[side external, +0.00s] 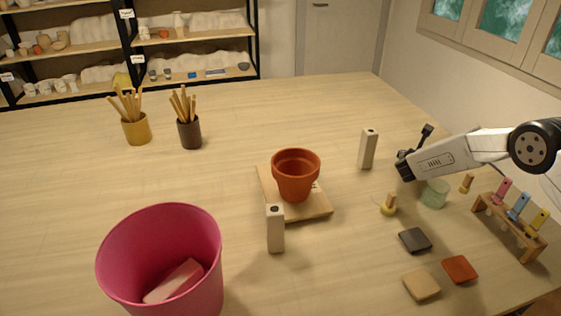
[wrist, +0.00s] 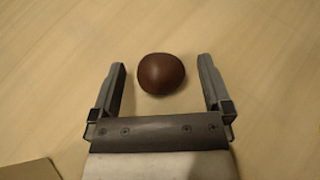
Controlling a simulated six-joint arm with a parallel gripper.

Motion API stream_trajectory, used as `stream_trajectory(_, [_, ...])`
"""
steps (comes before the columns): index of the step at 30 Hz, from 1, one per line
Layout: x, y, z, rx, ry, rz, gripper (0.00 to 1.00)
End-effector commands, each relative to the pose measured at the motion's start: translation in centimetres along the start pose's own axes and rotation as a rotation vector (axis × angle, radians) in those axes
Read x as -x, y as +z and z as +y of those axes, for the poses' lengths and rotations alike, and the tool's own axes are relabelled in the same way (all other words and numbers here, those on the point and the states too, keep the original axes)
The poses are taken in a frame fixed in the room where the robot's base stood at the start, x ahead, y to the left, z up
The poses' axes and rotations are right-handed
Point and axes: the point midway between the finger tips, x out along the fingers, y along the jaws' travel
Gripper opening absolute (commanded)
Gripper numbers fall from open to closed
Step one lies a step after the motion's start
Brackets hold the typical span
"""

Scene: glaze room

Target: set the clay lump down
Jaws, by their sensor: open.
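The clay lump (wrist: 161,74) is a smooth, dark brown ball. In the wrist view it appears to lie on the bare wooden table, between the tips of my gripper (wrist: 162,63). The two fingers are wide apart, with a gap on each side of the lump and neither touching it. In the side external view my gripper (side external: 404,166) is low over the right part of the table. I cannot make out the lump there.
Close by stand a pale upright block (side external: 367,149), a pale green cup (side external: 435,194) and a wooden-handled tool (side external: 388,205). A small rack (side external: 528,243) is at the right. A terracotta pot (side external: 295,176) stands on a board (side external: 318,207). A pink bin (side external: 160,245) is front left.

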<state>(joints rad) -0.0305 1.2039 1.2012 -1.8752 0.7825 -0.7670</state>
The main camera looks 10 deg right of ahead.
Motion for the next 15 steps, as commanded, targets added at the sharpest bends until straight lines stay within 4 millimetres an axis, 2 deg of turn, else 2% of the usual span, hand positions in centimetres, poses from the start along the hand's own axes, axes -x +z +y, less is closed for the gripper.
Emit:
stream_trajectory(8, [0.5, 0.3, 0.0, 0.001, 0.000, 0.001, 1.00])
stream_trajectory(15, [2.3, 0.3, 0.1, 0.001, 0.001, 0.000, 1.00])
